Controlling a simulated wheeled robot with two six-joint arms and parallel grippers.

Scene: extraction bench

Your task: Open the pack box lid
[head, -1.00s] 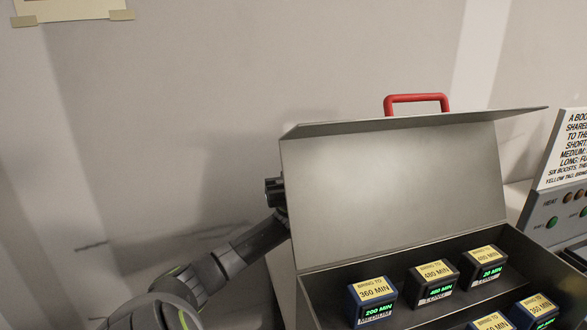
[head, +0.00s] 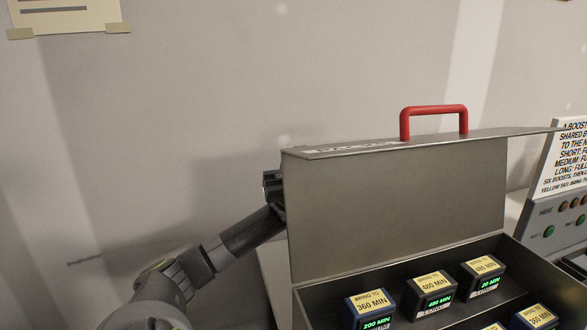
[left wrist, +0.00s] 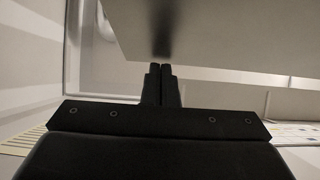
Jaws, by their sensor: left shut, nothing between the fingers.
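The pack box is a grey metal case with its lid (head: 400,215) standing open, close to upright. A red handle (head: 434,108) rises from the lid's top flap. My left gripper (head: 274,186) is at the lid's left edge, partly hidden behind it. In the left wrist view, the left gripper's (left wrist: 166,72) fingers are shut and empty, with their tips close to the grey lid (left wrist: 235,40). I cannot tell whether they touch. My right gripper is not in view.
Several labelled dark blocks, such as the "360 MIN" one (head: 369,308), sit in the open box. A grey panel with buttons and a printed sign (head: 566,160) stands at the right. A pale wall is behind.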

